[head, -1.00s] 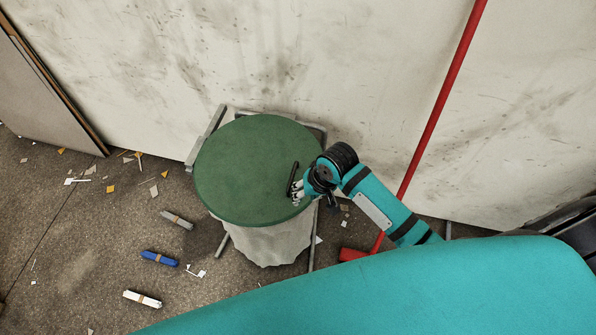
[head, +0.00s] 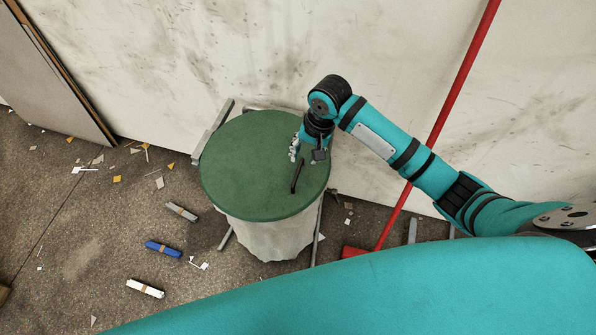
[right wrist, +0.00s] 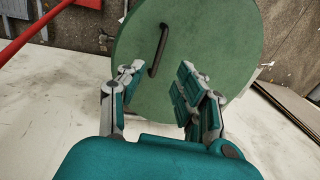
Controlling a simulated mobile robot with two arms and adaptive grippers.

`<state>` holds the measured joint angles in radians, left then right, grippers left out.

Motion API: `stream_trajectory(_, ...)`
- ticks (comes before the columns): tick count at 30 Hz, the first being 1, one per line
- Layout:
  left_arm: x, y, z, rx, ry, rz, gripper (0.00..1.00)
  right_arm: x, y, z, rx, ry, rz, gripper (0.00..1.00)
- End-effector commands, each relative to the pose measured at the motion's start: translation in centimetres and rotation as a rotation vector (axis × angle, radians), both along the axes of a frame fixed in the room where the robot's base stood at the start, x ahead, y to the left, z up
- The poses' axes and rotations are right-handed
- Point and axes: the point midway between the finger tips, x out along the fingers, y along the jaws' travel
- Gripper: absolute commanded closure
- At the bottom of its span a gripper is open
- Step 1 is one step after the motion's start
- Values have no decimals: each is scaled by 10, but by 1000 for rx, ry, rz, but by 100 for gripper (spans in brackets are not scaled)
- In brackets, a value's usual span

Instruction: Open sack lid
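The round green sack lid (head: 250,175) lies on top of a pale sack (head: 270,238) in a grey metal stand. A dark bar handle (head: 296,177) is fixed near the lid's right side. My right gripper (head: 305,155) is above the lid, just behind the handle in the head view. In the right wrist view my right gripper (right wrist: 155,82) has its fingers spread apart with nothing between them. The lid (right wrist: 205,40) and the handle (right wrist: 158,50) appear beyond the fingertips, the handle apart from them. My left gripper is not in view.
A red broom (head: 430,150) leans against the dirty white wall (head: 250,50) at the right. Grey, blue (head: 163,249) and white bundles lie on the floor at left among paper scraps. Grey boards (head: 55,75) stand at far left.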

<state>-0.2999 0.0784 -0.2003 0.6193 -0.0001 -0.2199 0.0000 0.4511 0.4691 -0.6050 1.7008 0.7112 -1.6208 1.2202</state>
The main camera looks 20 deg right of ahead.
Motion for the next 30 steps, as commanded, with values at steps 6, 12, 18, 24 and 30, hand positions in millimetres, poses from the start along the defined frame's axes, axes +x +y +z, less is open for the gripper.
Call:
stream_trajectory(6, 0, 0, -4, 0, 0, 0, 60, 5, 8, -50, -1, 3, 0, 66)
stream_trajectory(12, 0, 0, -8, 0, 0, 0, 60, 9, 14, -85, -1, 1, 0, 66)
stream_trajectory(18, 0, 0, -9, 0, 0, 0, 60, 12, 18, -103, 0, -2, 2, 66)
stream_trajectory(24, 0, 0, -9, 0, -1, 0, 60, 12, 18, -106, 0, -3, 2, 66)
stream_trajectory(30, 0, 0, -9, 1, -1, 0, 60, 12, 18, -106, 0, -3, 2, 73)
